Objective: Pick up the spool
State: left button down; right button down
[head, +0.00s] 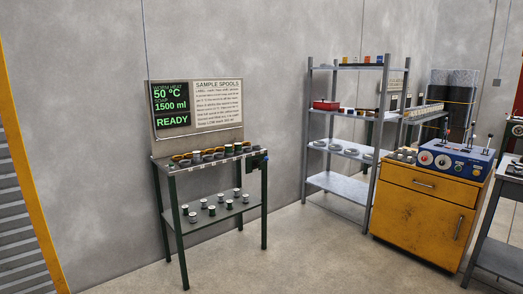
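Several small spools (209,154) stand in a row on the top of a narrow stand (167,168) against the wall. Some in the row look orange-brown and others dark with pale tops. More spools (212,210), pale-topped, stand on the stand's lower shelf. Which one spool is meant cannot be told. A sign headed "SAMPLE SPOOLS" (217,104) rises behind the row. Neither of my grippers shows in the head view.
A grey shelf rack (335,187) with a red bin (326,105) stands right of the stand. A yellow cabinet (420,211) carries a blue control box (456,160). A dark table edge is at the far right. Floor (290,262) before the stand is clear.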

aim_at(238, 146)
jog(key=i+l+z, duration=0.25)
jog(key=i, duration=0.45)
jog(key=i+l, duration=0.1)
jog(key=i, duration=1.1)
jog(key=i+l, duration=0.15)
jog(key=i, duration=0.45)
jog(key=u, duration=0.05)
